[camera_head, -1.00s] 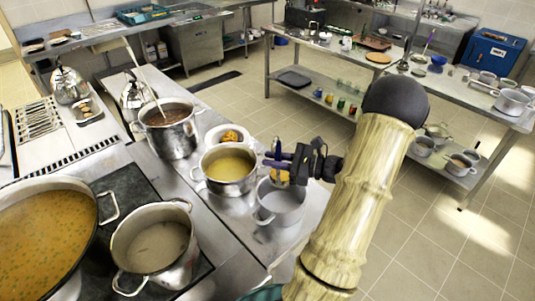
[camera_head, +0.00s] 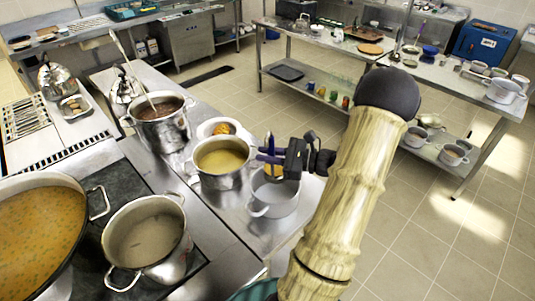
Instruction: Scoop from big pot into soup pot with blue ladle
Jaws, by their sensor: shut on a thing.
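My gripper (camera_head: 276,156) is shut on a blue-purple handle (camera_head: 269,142), likely the blue ladle's. An orange-yellow patch (camera_head: 274,172) shows just below it, perhaps the ladle's bowl with soup; I cannot tell for certain. It hangs over the back of an open light grey pot (camera_head: 280,206), which looks mostly empty. The big pot (camera_head: 78,268) of orange soup with green bits is at the lower left, cut by the frame edge. Left of my gripper stands a steel pot of yellow soup (camera_head: 222,158). I cannot tell which smaller pot is the soup pot.
A steel pot with pale contents (camera_head: 147,242) stands beside the big pot. A pot of brown contents (camera_head: 160,120) holds a long-handled utensil. A plate of food (camera_head: 207,130) sits behind the yellow soup. The back table (camera_head: 340,52) carries dishes. Open floor lies between.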

